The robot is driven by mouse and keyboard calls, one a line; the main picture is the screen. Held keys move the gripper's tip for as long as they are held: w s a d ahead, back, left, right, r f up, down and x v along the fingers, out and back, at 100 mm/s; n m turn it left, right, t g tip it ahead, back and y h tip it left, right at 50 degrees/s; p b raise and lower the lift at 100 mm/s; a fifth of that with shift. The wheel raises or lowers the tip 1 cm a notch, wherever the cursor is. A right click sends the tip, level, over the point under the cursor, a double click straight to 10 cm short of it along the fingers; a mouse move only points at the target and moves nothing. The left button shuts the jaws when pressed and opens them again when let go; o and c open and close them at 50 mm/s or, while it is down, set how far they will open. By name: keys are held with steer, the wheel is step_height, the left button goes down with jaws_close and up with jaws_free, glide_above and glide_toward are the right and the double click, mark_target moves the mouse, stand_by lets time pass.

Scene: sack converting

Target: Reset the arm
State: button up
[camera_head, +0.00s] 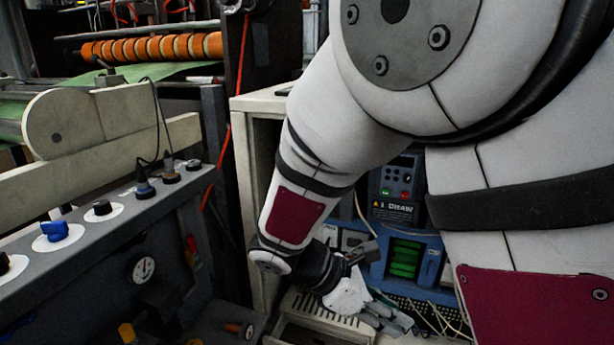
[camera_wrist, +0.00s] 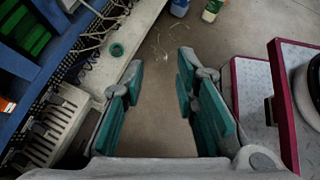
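My arm crosses the right half of the head view and reaches down into an open cabinet. My gripper (camera_wrist: 160,85) shows in the wrist view with its two teal-padded fingers spread apart. Nothing is between the fingers; bare floor shows through the gap. In the head view the gripper (camera_head: 385,312) is small and partly covered by my own wrist, low in front of the cabinet's electrical parts.
The cabinet (camera_head: 252,104) holds a blue drive unit (camera_head: 398,185) and wiring. A control panel (camera_head: 90,228) with knobs stands left.

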steer(key=s+d+r+m+g+y, duration=0.2)
steer(key=s+d+r+m+y, duration=0.4)
steer(key=s+r+m, duration=0.45)
steer(key=s+r+m+t+y, duration=0.2)
steer(key=s+m+y, duration=0.2)
steer(key=s+m, duration=0.75)
step_height(320, 180, up, 38)
steer(key=s+n+t+p, duration=0.2)
steer(key=t+p, duration=0.2)
steer(key=p, duration=3.2)
steer(key=shift+s+a+f+n+p, duration=0.2)
steer(key=shift+a+n+p, duration=0.1)
steer(key=shift+p, duration=0.1)
